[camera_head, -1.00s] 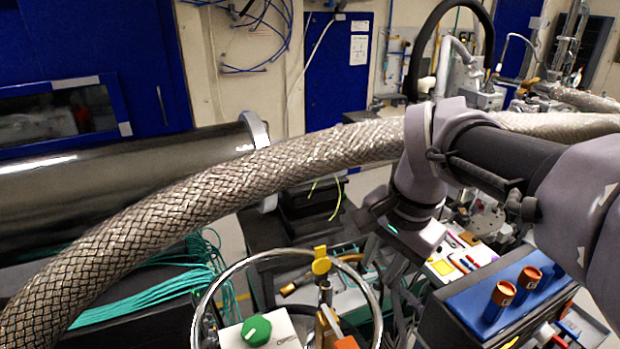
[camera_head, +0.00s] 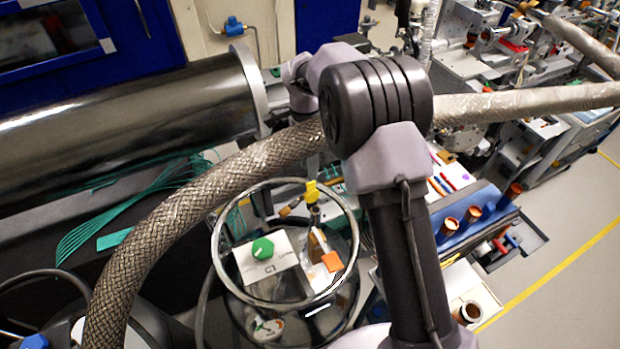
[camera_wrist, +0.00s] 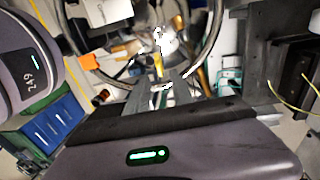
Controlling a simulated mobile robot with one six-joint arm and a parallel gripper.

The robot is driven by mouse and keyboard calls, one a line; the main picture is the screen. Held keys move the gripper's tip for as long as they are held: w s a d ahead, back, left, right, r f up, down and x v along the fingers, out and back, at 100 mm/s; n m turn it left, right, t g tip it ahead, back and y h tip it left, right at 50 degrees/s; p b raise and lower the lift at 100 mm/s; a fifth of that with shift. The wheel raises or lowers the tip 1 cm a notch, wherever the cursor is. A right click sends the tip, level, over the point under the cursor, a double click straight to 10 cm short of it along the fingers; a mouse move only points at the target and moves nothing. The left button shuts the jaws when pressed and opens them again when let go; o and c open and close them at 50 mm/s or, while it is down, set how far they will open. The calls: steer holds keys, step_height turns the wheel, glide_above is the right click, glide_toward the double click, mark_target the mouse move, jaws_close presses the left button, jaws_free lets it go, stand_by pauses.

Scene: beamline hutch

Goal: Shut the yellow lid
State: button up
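A small yellow part (camera_head: 311,190), which I take for the yellow lid, stands upright at the back rim of a round metal ring. In the wrist view the yellow part (camera_wrist: 158,64) shows just beyond my fingertips. My gripper (camera_wrist: 163,86) points toward it, with a narrow gap between its fingers and nothing clearly held. I cannot tell whether a finger touches the yellow part.
A thick braided hose (camera_head: 190,215) crosses in front of my wrist. A blue rack (camera_head: 470,224) with copper cups is at right.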

mark_target(311, 192)
steer(key=f, duration=0.5)
steer(key=shift+s+d+f, duration=0.1)
steer(key=shift+s+f, duration=0.2)
steer(key=shift+s, duration=0.05)
jaws_close()
steer(key=shift+r, duration=0.1)
stand_by(0.9)
